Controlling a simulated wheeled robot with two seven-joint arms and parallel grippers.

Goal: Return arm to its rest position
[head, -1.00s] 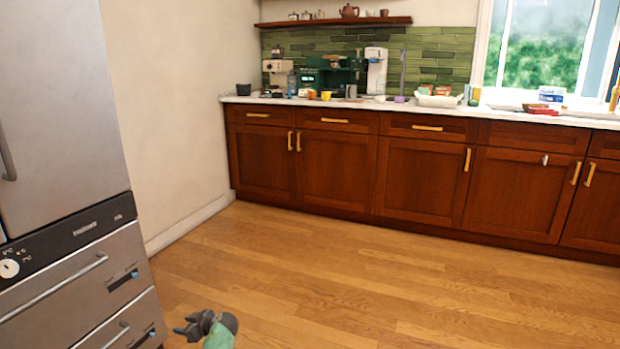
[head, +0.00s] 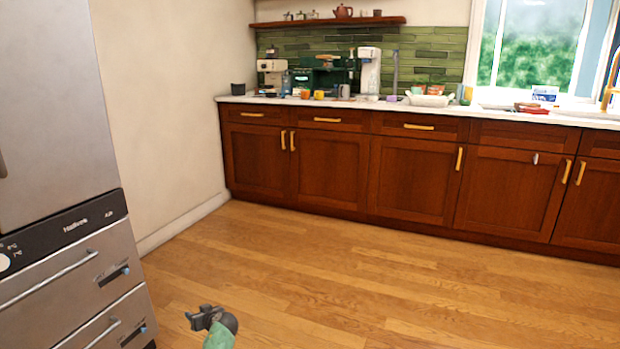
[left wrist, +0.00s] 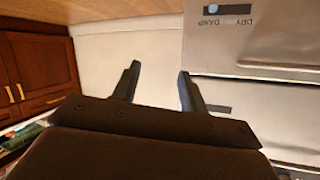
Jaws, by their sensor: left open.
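My left gripper (head: 191,319) shows at the bottom of the head view, in front of the wood floor, to the right of the steel appliance. In the left wrist view its two dark fingers (left wrist: 158,84) are spread apart with nothing between them. Behind the fingers are a pale wall and the appliance front. My left forearm is cut off by the bottom edge of the head view. My right gripper is in neither view.
A steel dishwasher-like appliance (head: 75,283) with drawers stands at the left. Brown cabinets (head: 330,170) run along the back under a white counter (head: 450,107) with coffee machines and small items. The wood floor (head: 400,285) between is clear.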

